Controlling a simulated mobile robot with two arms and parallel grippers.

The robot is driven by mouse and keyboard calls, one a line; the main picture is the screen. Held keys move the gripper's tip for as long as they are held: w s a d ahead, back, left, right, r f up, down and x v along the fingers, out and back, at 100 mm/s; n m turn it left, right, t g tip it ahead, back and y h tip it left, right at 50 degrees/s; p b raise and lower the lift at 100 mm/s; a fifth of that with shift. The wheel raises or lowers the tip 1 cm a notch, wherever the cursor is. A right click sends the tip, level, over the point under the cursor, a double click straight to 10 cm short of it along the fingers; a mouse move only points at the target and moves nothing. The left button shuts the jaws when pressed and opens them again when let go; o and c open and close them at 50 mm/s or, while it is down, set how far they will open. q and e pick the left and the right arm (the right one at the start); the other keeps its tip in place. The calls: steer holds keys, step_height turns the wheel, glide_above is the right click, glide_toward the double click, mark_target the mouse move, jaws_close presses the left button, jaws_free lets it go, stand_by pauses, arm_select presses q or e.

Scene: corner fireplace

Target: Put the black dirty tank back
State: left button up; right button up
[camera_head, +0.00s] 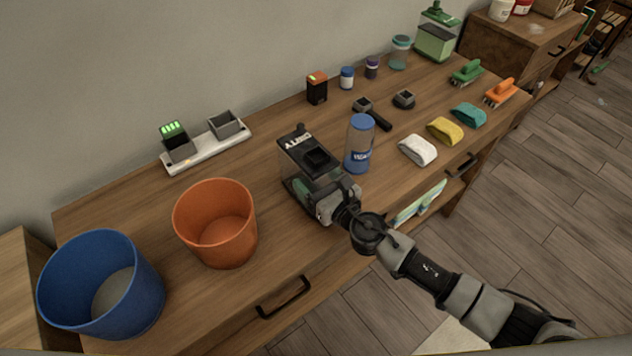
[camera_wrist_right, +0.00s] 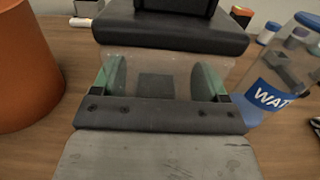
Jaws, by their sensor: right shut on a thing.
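The black dirty tank (camera_head: 306,148) has a black lid with upside-down white lettering and a clear body. It is near the middle of the table's front half, between the orange bin and the water bottle. My right gripper (camera_head: 318,192) reaches in from the front right and is shut on the tank. In the right wrist view the tank's dark lid (camera_wrist_right: 170,33) and clear body lie ahead, with a green-tinted finger at either side. I cannot tell whether the tank's bottom touches the table. My left gripper is not in view.
An orange bin (camera_head: 215,222) and a blue bin (camera_head: 100,285) stand to the left. A water bottle (camera_head: 360,143) stands close to the tank's right. A white charging strip (camera_head: 206,147) lies at the back. A green-lidded tank (camera_head: 436,40) stands at the far right. Cloths and brushes occupy the right side.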

steer(key=shift+r, duration=0.1)
steer(key=shift+f, duration=0.2)
steer(key=o, duration=1.1)
steer(key=shift+r, duration=0.1)
steer(key=shift+r, duration=0.2)
steer(key=v, duration=0.5)
steer(key=b+v, duration=0.1)
steer(key=v, duration=0.5)
steer(key=shift+f, duration=0.25)
steer(key=shift+s+d+r, duration=0.15)
steer(key=shift+s+d, duration=0.1)
steer(key=shift+s, duration=0.2)
